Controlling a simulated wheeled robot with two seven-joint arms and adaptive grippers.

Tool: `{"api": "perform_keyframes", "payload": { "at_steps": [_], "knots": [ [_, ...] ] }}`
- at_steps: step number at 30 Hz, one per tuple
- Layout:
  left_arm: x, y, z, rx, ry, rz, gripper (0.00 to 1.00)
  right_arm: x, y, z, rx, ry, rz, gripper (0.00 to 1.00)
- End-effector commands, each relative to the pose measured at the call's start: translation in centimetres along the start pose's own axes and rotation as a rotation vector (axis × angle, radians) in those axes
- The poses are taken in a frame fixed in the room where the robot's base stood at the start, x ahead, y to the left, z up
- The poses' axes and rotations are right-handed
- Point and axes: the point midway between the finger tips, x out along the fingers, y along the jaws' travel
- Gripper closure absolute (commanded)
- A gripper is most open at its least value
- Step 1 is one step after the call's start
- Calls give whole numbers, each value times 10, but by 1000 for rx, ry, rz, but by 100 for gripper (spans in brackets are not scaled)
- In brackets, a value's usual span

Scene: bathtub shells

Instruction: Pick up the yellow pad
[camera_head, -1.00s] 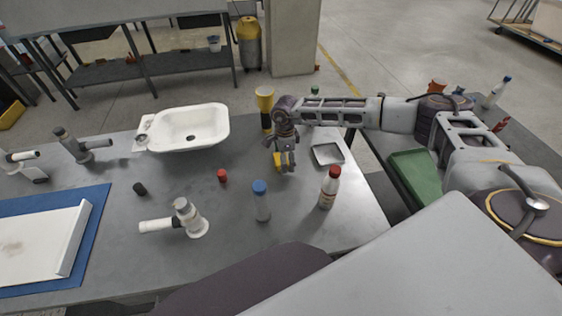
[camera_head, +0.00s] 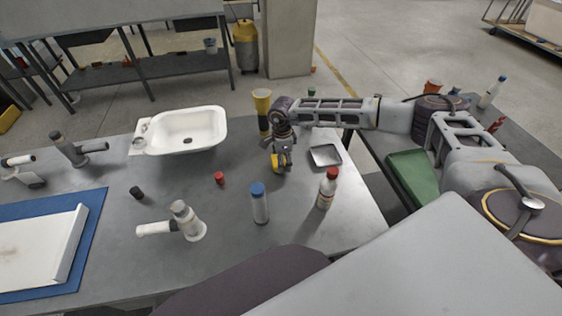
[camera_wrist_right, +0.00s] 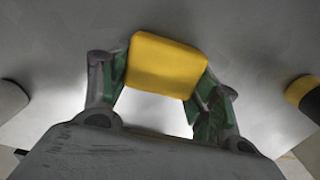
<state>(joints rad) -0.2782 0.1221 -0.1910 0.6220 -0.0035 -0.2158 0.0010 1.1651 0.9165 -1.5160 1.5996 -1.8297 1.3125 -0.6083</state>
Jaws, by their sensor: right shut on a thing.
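The yellow pad (camera_wrist_right: 163,65) sits between the two fingers of my right gripper (camera_wrist_right: 160,84) in the right wrist view, and both fingers touch its sides. In the head view my right gripper (camera_head: 282,162) points down over the grey table, and a bit of the yellow pad (camera_head: 276,164) shows beside its fingers. I cannot tell whether the pad is touching the table or just above it. My left gripper is not in either view.
On the table (camera_head: 240,215), a square metal tray (camera_head: 325,156) lies right of my right gripper and a yellow-topped cup (camera_head: 262,105) stands behind it. A white sink (camera_head: 185,128), red-capped bottle (camera_head: 327,188), blue-capped bottle (camera_head: 259,203) and small red cap (camera_head: 219,178) stand around.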

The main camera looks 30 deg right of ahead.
Motion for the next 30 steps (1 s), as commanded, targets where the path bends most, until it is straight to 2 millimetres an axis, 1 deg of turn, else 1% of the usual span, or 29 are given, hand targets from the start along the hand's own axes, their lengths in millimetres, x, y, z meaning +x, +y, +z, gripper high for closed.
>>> {"api": "perform_keyframes", "payload": {
  "at_steps": [5, 9, 13, 17, 21, 25, 30],
  "knots": [
    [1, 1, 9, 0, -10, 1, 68, -14, 0, 0, 0, 0, -1, 57],
    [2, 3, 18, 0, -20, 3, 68, -32, -1, 0, 1, -1, -2, 57],
    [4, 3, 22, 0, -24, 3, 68, -52, -1, 0, 0, -2, -3, 57],
    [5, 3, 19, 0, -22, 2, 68, -70, 0, 0, 0, -1, -2, 57],
    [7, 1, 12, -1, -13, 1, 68, -86, 0, 0, 1, -1, -1, 57],
    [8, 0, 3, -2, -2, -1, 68, -94, 0, 0, 0, -1, -1, 57],
    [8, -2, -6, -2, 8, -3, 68, -98, 0, 0, 0, 0, 0, 57]
  ]
}}
